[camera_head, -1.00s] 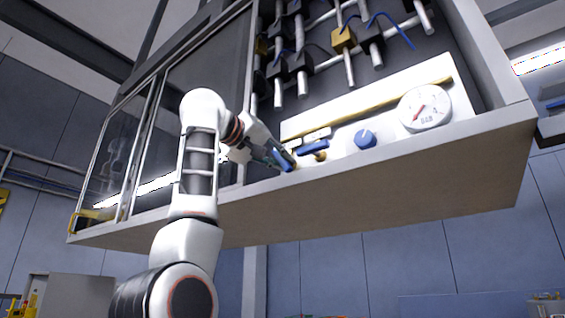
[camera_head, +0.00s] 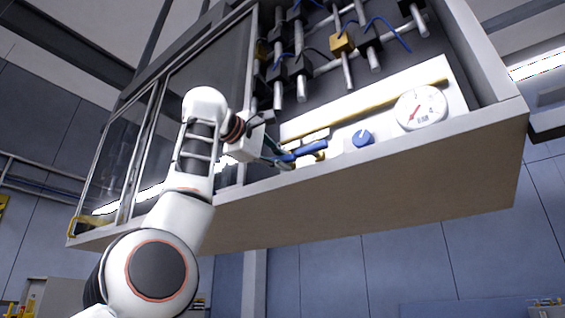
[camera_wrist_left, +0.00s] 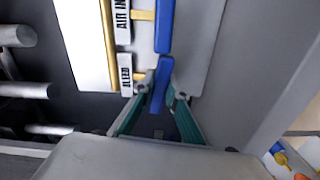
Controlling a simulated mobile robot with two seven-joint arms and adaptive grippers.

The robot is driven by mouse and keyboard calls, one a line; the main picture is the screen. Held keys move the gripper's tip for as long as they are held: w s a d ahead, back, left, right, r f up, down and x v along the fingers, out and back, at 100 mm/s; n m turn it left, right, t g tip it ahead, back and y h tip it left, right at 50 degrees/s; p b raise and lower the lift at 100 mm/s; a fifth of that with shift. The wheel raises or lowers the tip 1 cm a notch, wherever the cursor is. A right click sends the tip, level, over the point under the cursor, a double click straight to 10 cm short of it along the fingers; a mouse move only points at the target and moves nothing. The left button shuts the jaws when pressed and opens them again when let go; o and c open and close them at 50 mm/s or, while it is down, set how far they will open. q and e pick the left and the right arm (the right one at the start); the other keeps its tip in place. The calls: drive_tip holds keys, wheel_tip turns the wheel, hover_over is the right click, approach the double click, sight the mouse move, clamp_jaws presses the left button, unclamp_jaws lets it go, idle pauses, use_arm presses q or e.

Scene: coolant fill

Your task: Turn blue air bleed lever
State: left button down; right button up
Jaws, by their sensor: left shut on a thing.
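The blue air bleed lever (camera_wrist_left: 160,84) is between the green fingers of my left gripper (camera_wrist_left: 159,100) in the left wrist view. It sits beside a label ending in "LEED" and is slightly tilted. In the head view, my left gripper (camera_head: 283,162) is at the panel's lower left and shut on the bleed lever, which is partly hidden by the fingers. A second blue lever, by the "AIR IN" label, (camera_wrist_left: 165,25) lies almost in line with it, close to its end. It also shows in the head view (camera_head: 312,148). My right gripper is not in view.
A blue knob (camera_head: 362,138) and a round gauge (camera_head: 420,108) are right of the levers on the white panel. The cabinet's lower ledge (camera_head: 380,165) runs just below. Pipes and black valve blocks (camera_head: 300,65) are above.

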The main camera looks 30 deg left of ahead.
use_arm(q)
drive_tip(key=shift+n, duration=0.8)
drive_tip(key=c, duration=2)
unclamp_jaws()
drive_tip(key=s, duration=0.7)
drive_tip(key=shift+s+a+r, duration=0.1)
drive_tip(key=shift+a, duration=0.1)
drive_tip(key=shift+s+a, duration=0.1)
drive_tip(key=shift+s, duration=0.1)
